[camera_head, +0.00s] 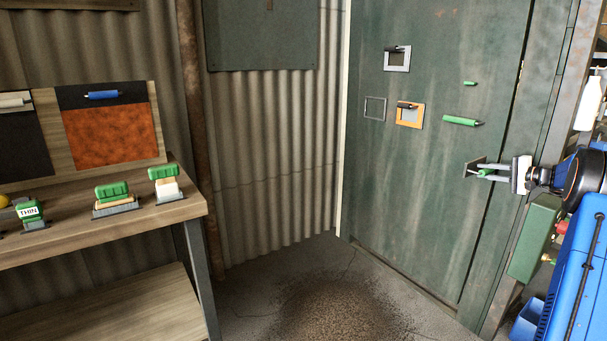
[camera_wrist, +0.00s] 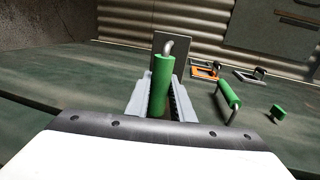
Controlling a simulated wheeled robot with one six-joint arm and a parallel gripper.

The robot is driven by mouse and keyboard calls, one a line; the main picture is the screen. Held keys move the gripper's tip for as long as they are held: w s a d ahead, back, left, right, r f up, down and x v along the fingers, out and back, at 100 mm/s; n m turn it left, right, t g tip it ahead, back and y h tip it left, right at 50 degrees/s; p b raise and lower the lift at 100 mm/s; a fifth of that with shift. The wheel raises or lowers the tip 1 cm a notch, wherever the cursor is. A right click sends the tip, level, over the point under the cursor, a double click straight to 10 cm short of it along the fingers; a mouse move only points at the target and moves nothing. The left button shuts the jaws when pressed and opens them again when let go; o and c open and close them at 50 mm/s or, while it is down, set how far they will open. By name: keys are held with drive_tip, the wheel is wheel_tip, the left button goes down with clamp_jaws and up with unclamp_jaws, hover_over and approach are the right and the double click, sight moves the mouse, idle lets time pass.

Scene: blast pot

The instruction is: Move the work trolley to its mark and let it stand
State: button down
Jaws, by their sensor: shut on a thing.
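My gripper (camera_head: 488,171) is at the right of the head view, against a large green metal door (camera_head: 415,190). It is shut on a green-sleeved handle (camera_wrist: 160,85) with a bent metal end on a grey plate. In the wrist view the grey fingers (camera_wrist: 160,100) lie on both sides of the green sleeve. In the head view the fingers cover most of this handle. I cannot make out a work trolley or a floor mark in either view.
More handles sit on the door, including a green bar (camera_head: 462,120) and an orange-framed one (camera_head: 409,114). A wooden bench (camera_head: 110,225) with green-topped tools stands left. Dark grit (camera_head: 340,310) covers the floor before the door. A blue body (camera_head: 580,270) fills the lower right.

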drive_tip(key=shift+w+d, duration=0.45)
drive_tip(key=shift+d, duration=0.35)
idle(0.7)
drive_tip(key=c, duration=0.7)
unclamp_jaws()
drive_tip(key=shift+c, duration=0.2)
drive_tip(key=f+v, duration=0.1)
drive_tip(key=v, duration=0.6)
drive_tip(key=shift+s+d+f, duration=0.2)
drive_tip(key=shift+s+d, duration=0.05)
drive_tip(key=shift+s, duration=0.2)
